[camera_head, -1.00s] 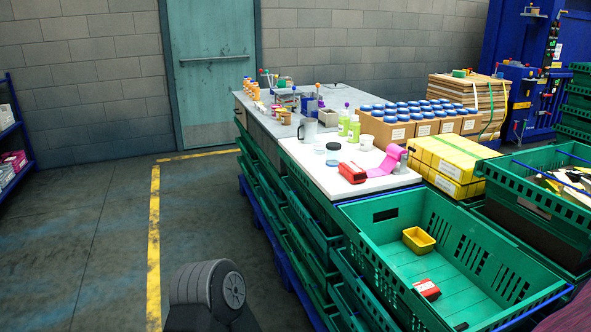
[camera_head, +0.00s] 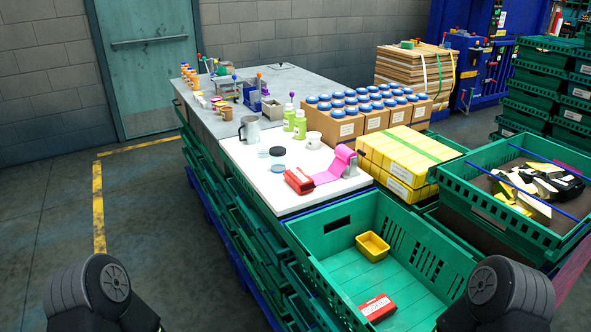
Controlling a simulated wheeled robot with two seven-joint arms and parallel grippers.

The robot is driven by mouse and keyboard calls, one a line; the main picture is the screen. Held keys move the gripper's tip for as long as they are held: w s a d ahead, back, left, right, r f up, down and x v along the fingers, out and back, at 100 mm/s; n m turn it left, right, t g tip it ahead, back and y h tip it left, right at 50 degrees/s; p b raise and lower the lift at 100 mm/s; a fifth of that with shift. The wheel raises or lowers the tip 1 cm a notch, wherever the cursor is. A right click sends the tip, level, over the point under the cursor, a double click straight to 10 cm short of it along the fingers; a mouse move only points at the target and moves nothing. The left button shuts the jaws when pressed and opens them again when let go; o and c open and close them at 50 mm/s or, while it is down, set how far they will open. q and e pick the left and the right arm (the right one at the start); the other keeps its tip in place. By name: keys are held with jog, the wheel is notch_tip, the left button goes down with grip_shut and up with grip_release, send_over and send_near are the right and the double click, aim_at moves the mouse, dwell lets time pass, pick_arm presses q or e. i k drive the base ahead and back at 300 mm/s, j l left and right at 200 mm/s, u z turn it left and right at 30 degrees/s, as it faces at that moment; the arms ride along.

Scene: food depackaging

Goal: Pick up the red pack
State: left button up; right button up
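One red pack (camera_head: 377,307) with a white label lies on the floor of the green crate (camera_head: 312,262), near its front. Another red pack (camera_head: 299,181) lies on the white board on the table, touching or close to the end of a pink strip (camera_head: 335,167). Dark rounded parts of my arms show at the lower left and lower right. Neither gripper's fingers are in view, and both packs are apart from my arms.
A yellow tray (camera_head: 372,246) sits in the green crate. Yellow boxes (camera_head: 407,158), blue-lidded jars (camera_head: 345,112), green bottles (camera_head: 299,124) and a grey jug (camera_head: 250,130) stand around the white board (camera_head: 285,201). Another green crate (camera_head: 520,238) with mixed scraps stands at right. The floor at left is clear.

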aim_at(299, 181)
jog(key=z, duration=0.55)
jog(key=j+z, duration=0.45)
jog(key=i+j+z, duration=0.1)
jog(key=j+z, duration=0.6)
jog(key=z, duration=0.2)
jog(key=k+j, duration=0.1)
jog(key=j, duration=0.3)
jog(key=k+j+z, duration=0.15)
jog(key=j, duration=0.2)
jog(key=k+j, duration=0.1)
jog(key=j, duration=0.3)
jog(key=k+j+z, duration=0.1)
jog(key=j, duration=0.25)
jog(key=k+j, duration=0.15)
jog(key=j, duration=0.2)
jog(key=z, duration=0.05)
